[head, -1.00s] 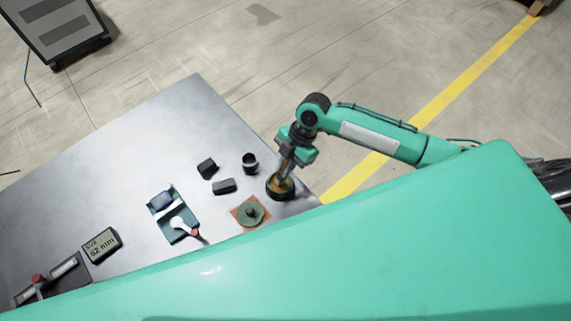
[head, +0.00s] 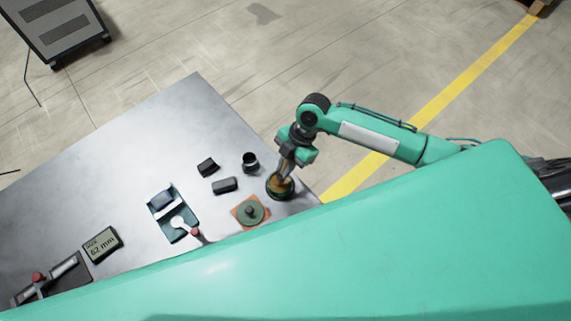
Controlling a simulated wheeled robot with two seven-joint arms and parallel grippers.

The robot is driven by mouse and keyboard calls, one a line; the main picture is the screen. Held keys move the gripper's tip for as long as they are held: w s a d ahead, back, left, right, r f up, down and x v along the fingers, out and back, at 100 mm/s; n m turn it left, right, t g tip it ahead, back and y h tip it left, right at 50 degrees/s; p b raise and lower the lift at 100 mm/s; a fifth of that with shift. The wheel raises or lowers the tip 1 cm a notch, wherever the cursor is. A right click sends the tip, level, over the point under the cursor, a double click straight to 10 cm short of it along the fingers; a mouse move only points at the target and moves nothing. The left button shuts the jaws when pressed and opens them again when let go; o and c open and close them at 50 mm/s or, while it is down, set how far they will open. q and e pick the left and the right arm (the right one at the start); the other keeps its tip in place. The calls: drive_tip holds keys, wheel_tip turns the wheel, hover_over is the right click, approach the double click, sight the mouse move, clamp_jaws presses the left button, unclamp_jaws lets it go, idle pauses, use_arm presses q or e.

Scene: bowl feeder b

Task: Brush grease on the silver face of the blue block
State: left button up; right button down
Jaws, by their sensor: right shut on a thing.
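My right gripper (head: 288,160) is shut on a brush (head: 283,179), mostly its brownish lower part showing. The brush points down into a dark round pot (head: 281,195) near the table's right corner; the pot's contents and the brush tip are too small to make out. A dark blue block (head: 161,200) sits in a teal holder (head: 181,235) left of the pot. A pale silvery strip (head: 171,213) lies across the holder beside the block; I cannot tell whether it is the block's face. My left gripper is not in view.
A green round lid-like piece (head: 249,211) with a knob lies on an orange square. Two dark blocks (head: 225,185) and a dark cup (head: 250,162) stand nearby. A display reading 62 mm (head: 102,245) and a red-knobbed device (head: 50,280) are at left. The table's upper middle (head: 150,130) is clear.

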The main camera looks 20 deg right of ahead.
sight(285, 162)
idle(0.6)
wheel_tip(285, 162, up, 7)
drive_tip(key=p, duration=0.6)
idle(0.9)
drive_tip(key=shift+d+m+b, duration=0.1)
drive_tip(key=shift+m+b, duration=0.2)
drive_tip(key=shift+m, duration=0.2)
drive_tip(key=shift+w+d+r+m+t+b, duration=0.15)
drive_tip(key=shift+m+t+b, duration=0.2)
drive_tip(key=shift+m, duration=0.25)
drive_tip(key=shift+s+d+r+m+t+b, duration=0.1)
drive_tip(key=shift+m+t+b, duration=0.15)
drive_tip(key=shift+m+t, duration=0.3)
drive_tip(key=m+t+b, duration=0.1)
drive_tip(key=m, duration=0.1)
drive_tip(key=d+r+m+t, duration=0.1)
drive_tip(key=m, duration=0.1)
drive_tip(key=w+r+m+b, duration=0.1)
drive_tip(key=m, duration=0.2)
drive_tip(key=shift+d+r+t+b, duration=0.2)
drive_tip(key=shift+d+t+b, duration=0.1)
drive_tip(key=shift+d+t, duration=0.1)
drive_tip(key=d+r+m+t+h+b, duration=0.2)
drive_tip(key=d+r+m+h+b, duration=0.1)
drive_tip(key=m, duration=0.8)
wheel_tip(285, 162, up, 2)
drive_tip(key=shift+w+d+r+m+t+h+b, duration=0.1)
drive_tip(key=shift+w+d+m+t+h+b, duration=0.2)
drive_tip(key=shift+d+h, duration=0.55)
